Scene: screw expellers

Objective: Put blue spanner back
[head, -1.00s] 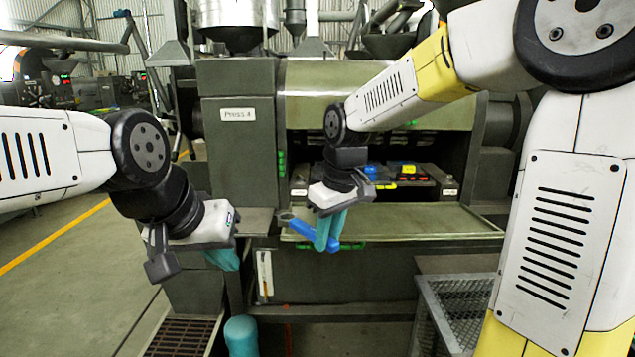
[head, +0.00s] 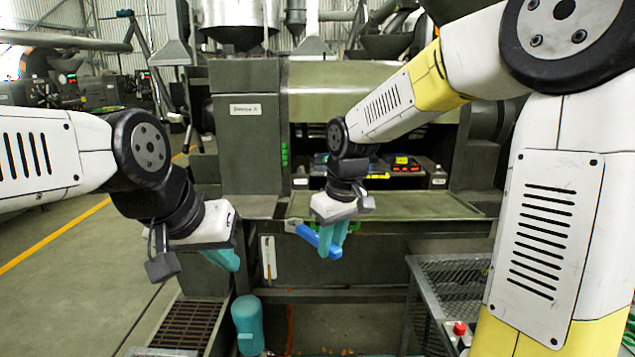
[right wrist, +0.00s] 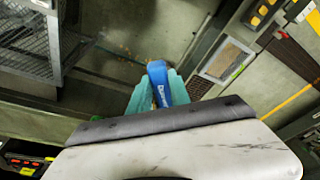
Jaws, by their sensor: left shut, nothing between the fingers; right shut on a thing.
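The blue spanner (head: 318,240) is held by my right gripper (head: 334,238) in front of the press, at about the height of its front ledge. In the right wrist view the spanner (right wrist: 158,84) lies between the teal fingers of my right gripper (right wrist: 160,92). Its blue handle sticks out past them, and the fingers hide part of it. My left gripper (head: 224,260) is shut and empty at the left, its teal fingers partly hidden behind its wrist.
The press (head: 240,150) stands ahead with a green ledge (head: 400,207). A white panel with a slim tool (head: 268,258) is on its lower front. A teal cylinder (head: 248,325) and a grate (head: 185,325) are low at left. A mesh-sided stand (head: 450,285) is at right.

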